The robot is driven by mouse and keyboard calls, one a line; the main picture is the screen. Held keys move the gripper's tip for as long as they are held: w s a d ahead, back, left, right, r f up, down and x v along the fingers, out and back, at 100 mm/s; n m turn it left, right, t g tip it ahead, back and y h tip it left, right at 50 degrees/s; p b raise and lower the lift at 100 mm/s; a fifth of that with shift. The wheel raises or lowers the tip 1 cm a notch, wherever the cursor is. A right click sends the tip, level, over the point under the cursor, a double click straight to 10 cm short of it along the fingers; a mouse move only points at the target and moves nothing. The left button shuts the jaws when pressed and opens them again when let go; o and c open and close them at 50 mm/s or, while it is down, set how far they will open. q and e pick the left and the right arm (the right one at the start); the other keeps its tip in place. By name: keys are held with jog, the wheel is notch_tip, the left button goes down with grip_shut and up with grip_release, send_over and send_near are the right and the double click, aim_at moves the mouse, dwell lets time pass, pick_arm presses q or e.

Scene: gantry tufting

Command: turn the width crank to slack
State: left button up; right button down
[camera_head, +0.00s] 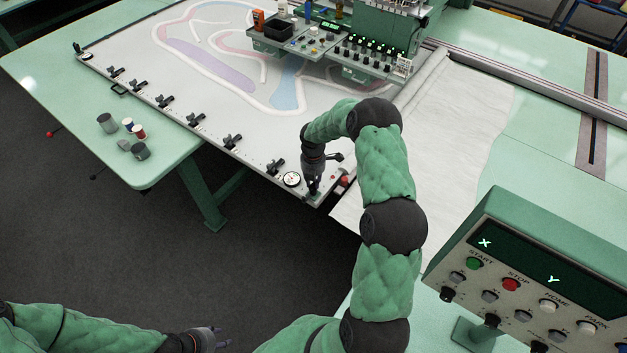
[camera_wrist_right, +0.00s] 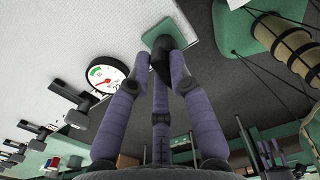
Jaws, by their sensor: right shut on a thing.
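The width crank shows as a dark handle (camera_wrist_right: 163,66) between the fingertips in the right wrist view, below a green block (camera_wrist_right: 163,34) at the frame's edge. My right gripper (camera_wrist_right: 164,62) is shut on this handle; its fingers hide part of it. In the head view my right gripper (camera_head: 313,190) reaches down to the near corner of the white frame and covers most of the crank. A round white dial (camera_head: 292,179) sits just left of it; the right wrist view shows its coloured zones (camera_wrist_right: 107,73). My left gripper (camera_head: 212,339) is empty and looks open at the bottom.
Dark clamps (camera_head: 232,142) line the near edge of the white frame. A green tufting head (camera_head: 375,45) stands above the cloth. A control panel (camera_head: 540,285) is at the lower right. Cans and spools (camera_head: 126,128) stand on the left table. Dark floor is free below.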

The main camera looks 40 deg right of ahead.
jog(key=shift+n, duration=0.6)
jog(key=shift+w, duration=0.1)
jog(key=c, duration=1.1)
grip_release()
jog(key=shift+r, duration=0.15)
notch_tip(320, 180, up, 12)
jog(key=shift+f, duration=0.1)
